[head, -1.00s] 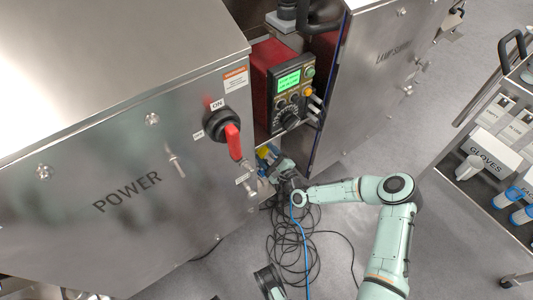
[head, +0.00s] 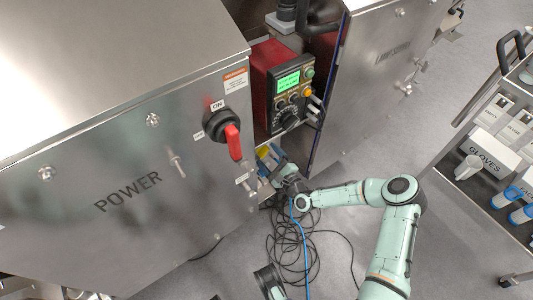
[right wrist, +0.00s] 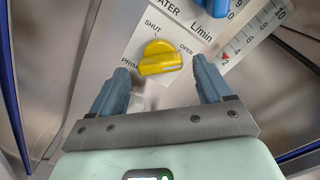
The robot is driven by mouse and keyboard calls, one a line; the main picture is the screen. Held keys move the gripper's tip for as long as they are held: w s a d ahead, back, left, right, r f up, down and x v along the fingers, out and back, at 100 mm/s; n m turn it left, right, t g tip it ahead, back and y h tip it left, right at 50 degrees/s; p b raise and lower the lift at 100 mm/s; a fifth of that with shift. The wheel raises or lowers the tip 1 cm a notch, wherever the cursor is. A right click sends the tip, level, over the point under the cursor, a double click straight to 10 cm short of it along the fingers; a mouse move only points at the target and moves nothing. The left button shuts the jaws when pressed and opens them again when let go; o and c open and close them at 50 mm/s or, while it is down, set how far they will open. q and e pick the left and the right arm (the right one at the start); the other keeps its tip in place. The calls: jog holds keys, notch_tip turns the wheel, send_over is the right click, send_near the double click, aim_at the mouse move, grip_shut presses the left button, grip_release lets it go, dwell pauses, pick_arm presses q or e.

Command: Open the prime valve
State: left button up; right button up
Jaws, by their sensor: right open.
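The prime valve is a yellow knob (right wrist: 160,58) on a white panel, between the labels SHUT, OPEN and PRIME. Its broad grip lies nearly crosswise in the right wrist view; I cannot tell surely which label it points at. In the head view a small yellow patch (head: 263,152) shows low between the cabinets. My right gripper (right wrist: 160,78) is open, its two blue-grey fingers spread left and right of the knob, with visible gaps and no contact seen. It also shows in the head view (head: 277,163).
A blue part (right wrist: 214,6) and a flow scale (right wrist: 242,40) sit close to the knob. The POWER cabinet (head: 120,190) with its red-handled switch (head: 233,142) stands left. Black cables (head: 290,250) lie on the floor. A cart (head: 470,185) stands right, with clear floor before it.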

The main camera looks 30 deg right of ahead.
pick_arm(q)
jog(key=r, duration=0.1)
jog(key=d+r+p, duration=0.1)
jog(key=r+p, duration=0.1)
jog(key=shift+d+r, duration=0.25)
pick_arm(e)
jog(key=s, duration=1.1)
jog(key=shift+s+d, duration=0.25)
jog(key=shift+d, duration=0.2)
